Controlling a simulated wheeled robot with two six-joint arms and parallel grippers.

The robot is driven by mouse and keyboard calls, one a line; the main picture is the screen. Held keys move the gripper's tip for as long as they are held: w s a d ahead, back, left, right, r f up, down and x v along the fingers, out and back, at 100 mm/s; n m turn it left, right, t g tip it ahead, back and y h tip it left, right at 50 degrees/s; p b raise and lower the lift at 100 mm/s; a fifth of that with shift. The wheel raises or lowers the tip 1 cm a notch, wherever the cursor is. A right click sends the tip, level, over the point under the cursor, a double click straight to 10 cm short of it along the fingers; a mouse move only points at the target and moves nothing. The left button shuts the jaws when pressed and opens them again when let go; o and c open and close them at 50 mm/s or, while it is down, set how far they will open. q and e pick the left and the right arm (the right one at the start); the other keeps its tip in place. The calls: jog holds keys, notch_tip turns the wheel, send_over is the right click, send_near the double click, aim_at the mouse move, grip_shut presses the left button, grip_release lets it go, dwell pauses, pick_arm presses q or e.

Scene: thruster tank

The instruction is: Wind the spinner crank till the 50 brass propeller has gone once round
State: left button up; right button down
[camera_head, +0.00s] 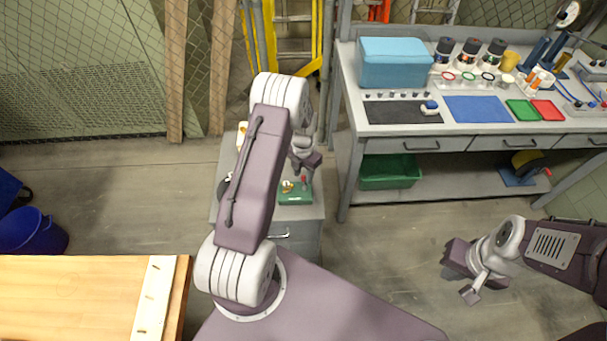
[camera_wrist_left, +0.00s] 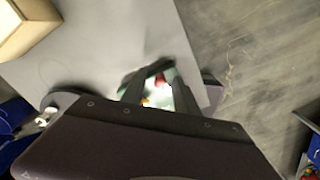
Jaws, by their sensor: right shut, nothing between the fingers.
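A small device on a green base (camera_head: 297,197) sits on the grey cabinet top. A red knob (camera_head: 304,180) stands up at its right side, and small brass-coloured parts (camera_head: 287,187) lie to the left. I cannot tell the propeller's shape or read any number on it. My left gripper (camera_head: 306,164) points down just above the device. In the left wrist view its fingers (camera_wrist_left: 160,88) are apart, with the red knob (camera_wrist_left: 160,80) showing in the gap; contact cannot be told. The fingers hide most of the device. My right gripper (camera_head: 462,280) is shut and empty over the floor.
A workbench (camera_head: 345,95) with a blue box (camera_head: 394,63), mats and several bottles stands right of the cabinet. A green bin (camera_head: 390,172) is on its lower shelf. A wooden table (camera_head: 75,300) and blue bucket (camera_head: 32,232) are at left. Floor between is clear.

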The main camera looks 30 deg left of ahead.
pick_arm(q)
notch_tip(320, 180, up, 9)
jog(key=shift+b, duration=0.3)
jog(key=shift+d, duration=0.1)
dwell(0.5)
jog(key=s+d+r+m+t, duration=0.2)
jog(key=s+d+r+m, duration=0.25)
jog(key=d+r, duration=0.4)
jog(key=s+d+f+m, duration=0.1)
jog(key=s+m, duration=0.5)
jog(key=m, duration=0.9)
jog(key=s+d+m, duration=0.1)
jog(key=s+m, duration=0.6)
jog(key=m, duration=0.8)
jog(key=shift+d+f+g, duration=0.15)
jog(key=shift+f+g, duration=0.2)
jog(key=shift+g, duration=0.05)
